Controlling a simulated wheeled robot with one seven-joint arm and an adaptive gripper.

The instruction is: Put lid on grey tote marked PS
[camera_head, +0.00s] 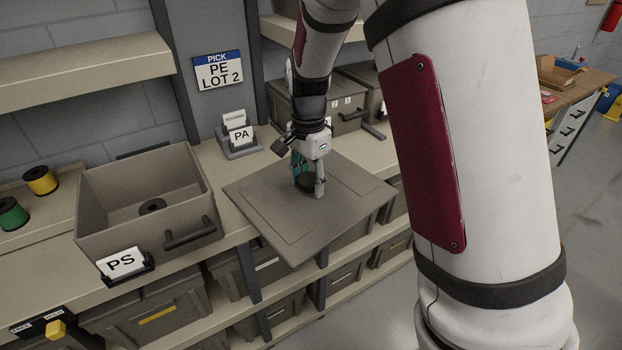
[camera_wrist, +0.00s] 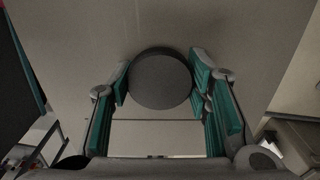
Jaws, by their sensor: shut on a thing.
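The open grey tote (camera_head: 190,215) stands on the bench at the left with a white PS card (camera_head: 121,262) on its front. A dark round piece (camera_head: 151,206) lies on its floor. The flat grey lid (camera_head: 262,212) is to the right of the tote, tilted and reaching past the bench's front edge. My gripper (camera_head: 308,184) is shut on the lid's dark round knob. In the wrist view the gripper's green-padded fingers (camera_wrist: 160,95) flank the knob (camera_wrist: 160,79), with the lid (camera_wrist: 230,30) filling the background. The lid is apart from the tote.
A PA card holder (camera_head: 238,140) stands on the bench behind the lid. Closed grey totes (camera_head: 345,112) stand at the back right. Green (camera_head: 12,214) and yellow (camera_head: 40,181) spools lie left of the PS tote. More totes (camera_head: 155,310) fill the shelves below. A PE LOT 2 sign (camera_head: 218,71) hangs on the post.

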